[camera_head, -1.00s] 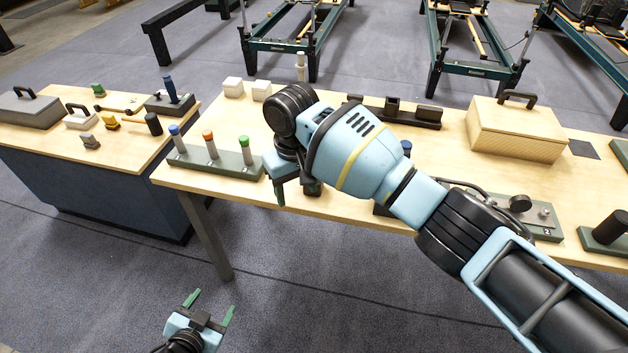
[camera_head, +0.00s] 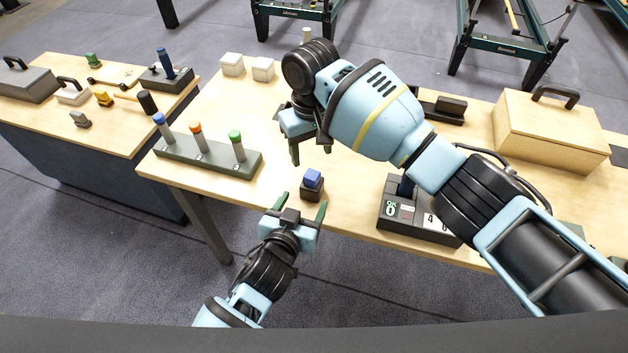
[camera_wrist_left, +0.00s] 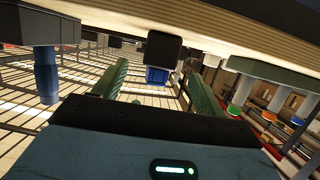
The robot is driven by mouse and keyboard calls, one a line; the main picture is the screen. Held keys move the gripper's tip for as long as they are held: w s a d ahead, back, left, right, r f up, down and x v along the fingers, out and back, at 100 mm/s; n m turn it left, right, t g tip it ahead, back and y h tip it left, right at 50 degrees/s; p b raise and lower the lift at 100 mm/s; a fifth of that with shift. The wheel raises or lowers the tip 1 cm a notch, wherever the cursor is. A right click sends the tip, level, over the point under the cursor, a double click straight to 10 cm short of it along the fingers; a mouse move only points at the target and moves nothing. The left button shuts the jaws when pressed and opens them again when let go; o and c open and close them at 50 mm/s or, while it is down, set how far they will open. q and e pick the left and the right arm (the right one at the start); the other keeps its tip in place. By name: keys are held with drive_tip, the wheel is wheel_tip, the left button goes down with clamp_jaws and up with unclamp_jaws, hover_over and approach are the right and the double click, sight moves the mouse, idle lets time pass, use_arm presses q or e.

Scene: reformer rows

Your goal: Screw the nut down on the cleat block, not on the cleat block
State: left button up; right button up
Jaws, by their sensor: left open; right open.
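A small dark block with a blue top (camera_head: 312,183) stands near the table's front edge in the head view. It also shows in the left wrist view, its blue part (camera_wrist_left: 157,76) between my fingers in the picture. I cannot tell for sure which thing is the nut or the cleat block. My left gripper (camera_head: 296,211) is open and empty, just in front of the table edge, pointing at the dark block and apart from it. My right gripper (camera_head: 292,142) is open above the table, behind and left of that block; its own arm partly hides it.
A green rack (camera_head: 205,158) with blue-, orange- and green-topped pegs stands left. A dark box with number plates (camera_head: 392,212) and a blue lever stands right, partly behind my right arm. A wooden box (camera_head: 550,135) and white blocks (camera_head: 232,64) sit further back.

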sight(309, 193)
use_arm(q)
drive_tip(key=shift+s, duration=0.15)
use_arm(e)
drive_tip(key=shift+s, duration=0.15)
use_arm(q)
drive_tip(key=shift+x, duration=4)
drive_tip(key=shift+a, duration=0.1)
drive_tip(key=shift+c, duration=0.4)
